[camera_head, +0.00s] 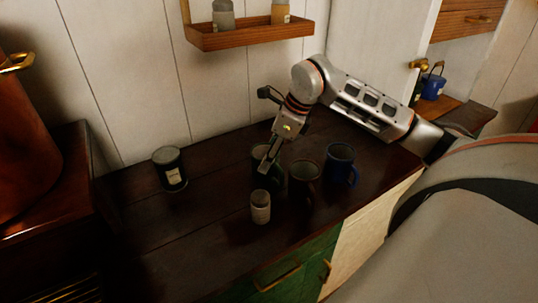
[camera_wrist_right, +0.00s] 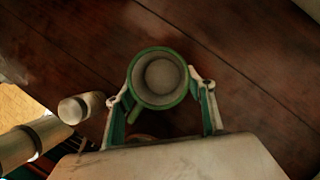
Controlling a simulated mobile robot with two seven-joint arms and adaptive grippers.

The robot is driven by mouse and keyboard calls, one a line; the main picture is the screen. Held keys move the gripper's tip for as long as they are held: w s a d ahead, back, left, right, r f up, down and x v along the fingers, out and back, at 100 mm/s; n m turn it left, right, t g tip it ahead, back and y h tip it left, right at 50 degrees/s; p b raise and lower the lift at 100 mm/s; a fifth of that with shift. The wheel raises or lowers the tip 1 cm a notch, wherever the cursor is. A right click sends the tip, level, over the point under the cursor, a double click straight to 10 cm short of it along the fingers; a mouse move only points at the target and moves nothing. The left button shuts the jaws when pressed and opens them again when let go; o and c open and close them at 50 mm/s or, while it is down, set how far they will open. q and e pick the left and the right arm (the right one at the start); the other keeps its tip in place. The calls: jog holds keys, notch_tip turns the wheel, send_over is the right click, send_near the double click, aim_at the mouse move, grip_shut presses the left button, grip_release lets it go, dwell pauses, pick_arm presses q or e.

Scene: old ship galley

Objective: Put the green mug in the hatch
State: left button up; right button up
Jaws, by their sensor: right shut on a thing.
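The green mug (camera_wrist_right: 158,78) stands upright between the two fingers of my right gripper (camera_wrist_right: 160,112) in the right wrist view. In the head view the mug (camera_head: 258,153) is dark and partly hidden behind my right gripper (camera_head: 269,165), which reaches down over the counter. The gripper is shut on the mug; I cannot tell whether the mug touches the counter. An opening in the wall, seemingly the hatch (camera_head: 447,103), is at the upper right beside a white door (camera_head: 365,45). My left gripper is not in view.
A brown mug (camera_head: 305,175), a blue mug (camera_head: 341,163) and a small jar (camera_head: 260,207) stand close to the gripper. A dark canister (camera_head: 170,168) stands left on the counter (camera_head: 200,225). A blue pail (camera_head: 433,86) sits in the opening. A shelf (camera_head: 255,37) hangs above.

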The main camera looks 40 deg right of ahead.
jog(key=shift+f, duration=0.15)
jog(key=o, duration=1.4)
jog(key=shift+c, duration=0.2)
